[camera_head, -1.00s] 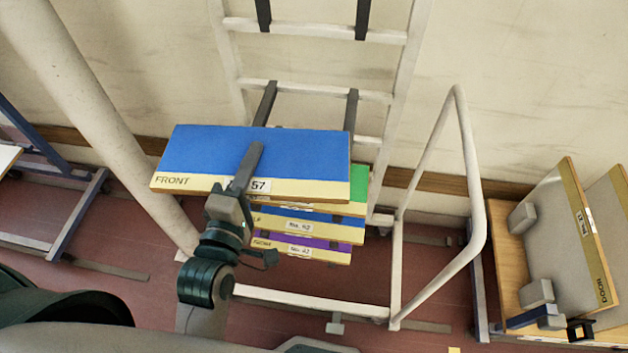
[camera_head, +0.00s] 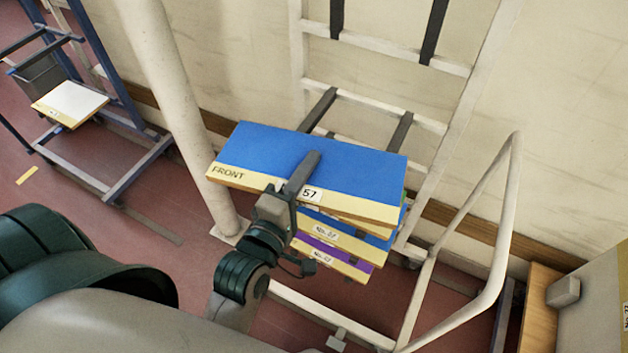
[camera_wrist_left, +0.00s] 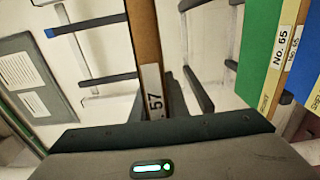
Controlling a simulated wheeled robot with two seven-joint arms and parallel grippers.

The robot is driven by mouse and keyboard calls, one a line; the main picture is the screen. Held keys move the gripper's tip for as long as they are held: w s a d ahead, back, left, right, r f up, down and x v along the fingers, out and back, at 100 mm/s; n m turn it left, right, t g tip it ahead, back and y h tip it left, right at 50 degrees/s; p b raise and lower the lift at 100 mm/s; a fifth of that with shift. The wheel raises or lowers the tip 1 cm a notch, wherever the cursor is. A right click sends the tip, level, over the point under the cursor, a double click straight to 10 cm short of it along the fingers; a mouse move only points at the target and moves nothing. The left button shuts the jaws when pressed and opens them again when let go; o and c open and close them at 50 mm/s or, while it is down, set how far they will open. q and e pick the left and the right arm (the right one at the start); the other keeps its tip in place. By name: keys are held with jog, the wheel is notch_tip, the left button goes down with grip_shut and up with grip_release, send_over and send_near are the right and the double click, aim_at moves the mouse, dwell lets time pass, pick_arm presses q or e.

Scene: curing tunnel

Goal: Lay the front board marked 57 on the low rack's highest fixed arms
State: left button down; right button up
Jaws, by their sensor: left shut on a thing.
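The front board marked 57 (camera_head: 330,170) has a blue top and a cream front strip reading FRONT. My left gripper (camera_head: 300,176) is shut on its front edge, one finger lying over the top. In the left wrist view the board (camera_wrist_left: 148,50) shows edge-on with its 57 label. The low white rack (camera_head: 375,43) stands behind it. Two dark arms, left (camera_head: 318,110) and right (camera_head: 400,130), show past the board's back edge. The board hides their front parts, so I cannot tell whether it touches them. My right gripper is not in view.
Lower boards, one with a purple strip (camera_head: 335,253), sit in the rack below the held board. A pale pillar (camera_head: 180,90) stands left, a white tubular rail (camera_head: 505,225) right. A blue rack (camera_head: 110,85) with a pale board (camera_head: 70,103) is far left.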

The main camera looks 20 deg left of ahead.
pick_arm(q)
jog(key=shift+w+d+p, duration=0.15)
jog(key=shift+d+p, duration=0.05)
jog(key=shift+p, duration=0.25)
jog(key=f+h+p, duration=0.1)
jog(key=f+m+p, duration=0.1)
jog(key=f+h+p, duration=0.1)
jog(key=shift+w+d+m+h, duration=0.2)
jog(key=shift+w+m+h, duration=0.1)
jog(key=shift+s+f+h+p, duration=0.1)
jog(key=shift+f+h+p, duration=0.2)
jog(key=shift+f+p, duration=0.45)
jog(key=shift+a+f, duration=0.1)
jog(key=shift+w, duration=0.2)
